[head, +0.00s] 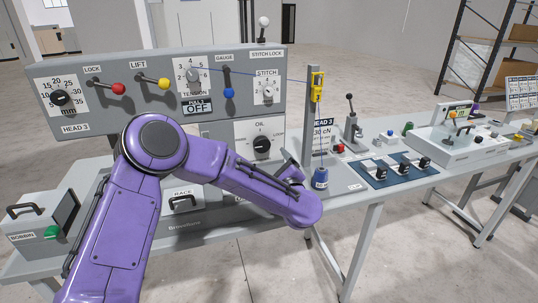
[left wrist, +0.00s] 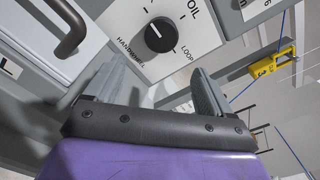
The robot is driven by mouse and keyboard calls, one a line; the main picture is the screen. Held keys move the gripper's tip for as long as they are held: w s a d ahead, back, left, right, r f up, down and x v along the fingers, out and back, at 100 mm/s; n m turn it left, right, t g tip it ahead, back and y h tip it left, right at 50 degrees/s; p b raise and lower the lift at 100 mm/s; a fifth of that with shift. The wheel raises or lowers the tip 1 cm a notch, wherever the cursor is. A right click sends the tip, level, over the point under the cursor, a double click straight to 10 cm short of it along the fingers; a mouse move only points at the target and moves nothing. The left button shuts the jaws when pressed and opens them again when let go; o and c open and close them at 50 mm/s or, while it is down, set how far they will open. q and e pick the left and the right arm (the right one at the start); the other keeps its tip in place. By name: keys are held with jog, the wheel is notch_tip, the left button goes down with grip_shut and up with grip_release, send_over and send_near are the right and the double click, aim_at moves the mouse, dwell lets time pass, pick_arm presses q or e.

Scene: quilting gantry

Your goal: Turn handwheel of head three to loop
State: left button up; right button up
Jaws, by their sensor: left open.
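The handwheel is a round black knob (head: 262,143) on a white plate of the grey machine panel. In the left wrist view the knob (left wrist: 159,35) shows close up, with HANDWHEEL, OIL and LOOP printed around it. A pale mark is on the knob, but I cannot tell for sure which word it points to. My left gripper (left wrist: 155,88) is open, its two grey fingers spread below the knob, apart from it and empty. In the head view the gripper (head: 285,168) is partly hidden by my purple arm. My right gripper is not in view.
The panel also carries a red lever (head: 118,89), a yellow lever (head: 163,84) and a blue lever (head: 229,92). A drawer handle (left wrist: 65,28) is left of the knob.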

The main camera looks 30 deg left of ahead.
aim_at(263, 147)
pick_arm(q)
jog(key=p+x, duration=0.1)
jog(key=x, duration=0.2)
jog(key=p+x, duration=0.2)
jog(key=x, duration=0.1)
jog(key=p+x, duration=0.1)
jog(key=x, duration=0.3)
jog(key=shift+s+a+r, duration=0.2)
jog(key=shift+s+r, duration=0.05)
jog(key=shift+r, duration=0.05)
jog(key=c, duration=1.1)
